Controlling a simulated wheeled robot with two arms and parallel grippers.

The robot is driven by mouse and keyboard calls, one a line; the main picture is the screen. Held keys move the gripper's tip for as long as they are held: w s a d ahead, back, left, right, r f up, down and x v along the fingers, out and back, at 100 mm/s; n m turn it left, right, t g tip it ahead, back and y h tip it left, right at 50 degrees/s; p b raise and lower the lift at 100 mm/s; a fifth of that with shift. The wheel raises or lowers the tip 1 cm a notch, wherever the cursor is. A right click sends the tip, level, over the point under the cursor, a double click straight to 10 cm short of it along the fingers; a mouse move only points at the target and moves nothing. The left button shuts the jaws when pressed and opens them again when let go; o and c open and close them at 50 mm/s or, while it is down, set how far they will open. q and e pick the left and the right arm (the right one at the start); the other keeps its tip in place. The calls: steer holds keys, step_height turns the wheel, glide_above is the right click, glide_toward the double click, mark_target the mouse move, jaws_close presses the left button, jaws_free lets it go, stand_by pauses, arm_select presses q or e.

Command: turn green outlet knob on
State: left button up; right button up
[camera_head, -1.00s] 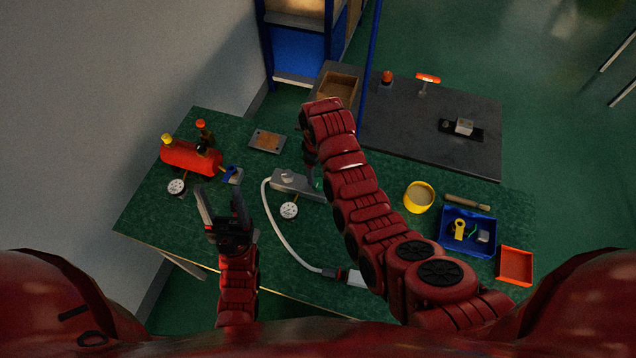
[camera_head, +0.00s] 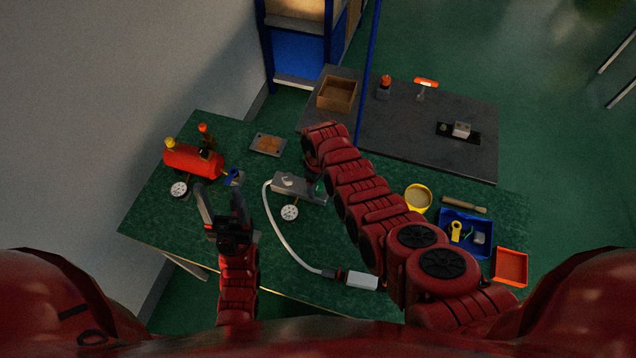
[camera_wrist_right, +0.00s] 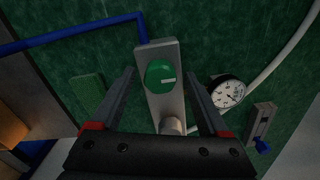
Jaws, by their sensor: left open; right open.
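The green outlet knob (camera_wrist_right: 160,74) is a round knob with a pale mark, on a grey manifold block (camera_wrist_right: 166,105). In the head view the block (camera_head: 300,186) lies mid-bench, and a bit of the green knob (camera_head: 319,187) shows beside my right arm. My right gripper (camera_wrist_right: 160,85) is open, its fingers on either side of the block and knob, with a gap to both; I cannot tell its height above the knob. In the head view my right gripper is mostly hidden by its arm. My left gripper (camera_head: 219,205) is open and empty over the left bench.
A pressure gauge (camera_wrist_right: 227,92) sits close beside my right gripper's finger. A white hose (camera_head: 283,237) runs from the block to a white box (camera_head: 362,281). A red tank (camera_head: 194,160) stands at left. A yellow bowl (camera_head: 418,196) and blue tray (camera_head: 485,235) are at right.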

jaws_close()
stand_by(0.3)
